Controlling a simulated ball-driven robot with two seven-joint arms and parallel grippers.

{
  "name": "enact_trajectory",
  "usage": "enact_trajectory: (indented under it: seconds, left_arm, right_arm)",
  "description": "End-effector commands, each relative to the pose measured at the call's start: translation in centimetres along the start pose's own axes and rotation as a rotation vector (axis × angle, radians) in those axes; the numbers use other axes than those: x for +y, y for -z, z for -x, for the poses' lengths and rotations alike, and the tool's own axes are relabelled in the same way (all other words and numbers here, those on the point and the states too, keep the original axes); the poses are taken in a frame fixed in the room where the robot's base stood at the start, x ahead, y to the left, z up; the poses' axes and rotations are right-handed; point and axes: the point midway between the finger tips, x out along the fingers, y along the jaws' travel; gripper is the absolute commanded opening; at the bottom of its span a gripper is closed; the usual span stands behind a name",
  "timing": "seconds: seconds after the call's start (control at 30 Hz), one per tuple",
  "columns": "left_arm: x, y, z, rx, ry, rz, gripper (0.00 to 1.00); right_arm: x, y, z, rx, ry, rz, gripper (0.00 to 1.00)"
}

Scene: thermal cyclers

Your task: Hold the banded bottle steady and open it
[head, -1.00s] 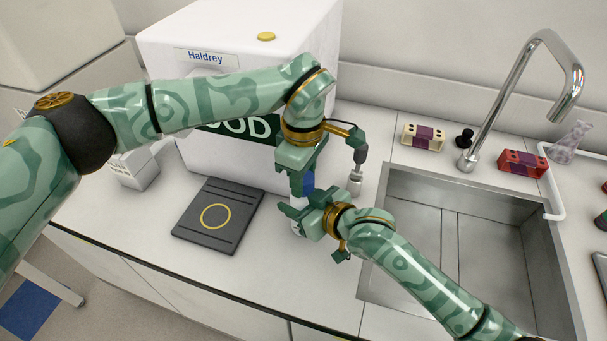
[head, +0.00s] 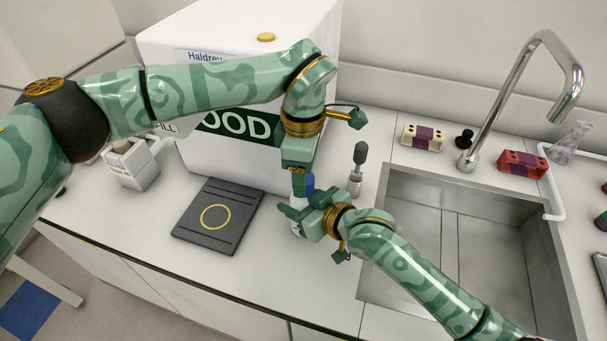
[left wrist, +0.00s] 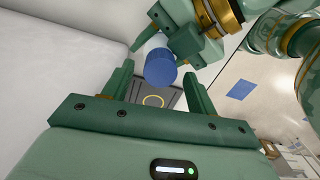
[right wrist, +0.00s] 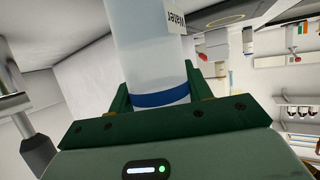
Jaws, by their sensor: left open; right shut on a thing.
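The banded bottle is a pale, clear bottle with a blue cap (head: 308,183), standing in front of the white machine. In the right wrist view its body (right wrist: 150,45) carries a blue band (right wrist: 160,98) and a label reading "Water". My right gripper (head: 296,208) is shut on the bottle's body, hiding most of it in the head view. My left gripper (head: 302,188) points down from above at the cap. In the left wrist view the cap (left wrist: 160,68) sits on the bottle, and the open left fingers (left wrist: 158,88) lie to either side of it; contact cannot be told.
The white machine (head: 190,50) stands close behind. A dark pad with a yellow ring (head: 217,216) lies left of the bottle.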

Motion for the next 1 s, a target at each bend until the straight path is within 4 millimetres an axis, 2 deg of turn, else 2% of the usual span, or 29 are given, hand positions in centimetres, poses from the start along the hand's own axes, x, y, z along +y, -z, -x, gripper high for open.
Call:
enact_trajectory:
  seconds: [0.1,0.27,0.37,0.53,0.73,0.87,1.0]
  left_arm:
    - [0.0,0.0,1.7,0.001,-0.003,-0.001,0.58]
    - [0.0,0.0,2.7,0.001,-0.003,-0.001,0.54]
    - [0.5,-0.1,4.2,-0.001,-0.026,-0.02,0.54]
    - [0.5,-0.1,5.6,0.002,-0.026,-0.345,0.54]
    - [0.1,-0.1,6.1,0.001,-0.008,-0.729,0.54]
    - [0.0,0.0,5.9,0.0,0.0,-0.861,0.54]
    - [-0.1,-0.1,4.3,-0.002,0.003,-0.897,0.54]
  right_arm:
    - [0.0,0.0,0.0,-0.001,0.0,0.0,0.0]
    - [0.0,0.0,0.0,-0.001,0.0,0.0,0.0]
    - [0.0,0.0,0.0,-0.001,0.0,0.0,0.0]
    - [0.0,0.0,0.0,-0.001,0.0,0.0,0.0]
    - [0.0,0.0,0.0,-0.001,0.0,0.0,0.0]
    - [0.0,0.0,0.0,-0.001,0.0,0.0,0.0]
    - [0.0,0.0,0.0,-0.001,0.0,0.0,0.0]
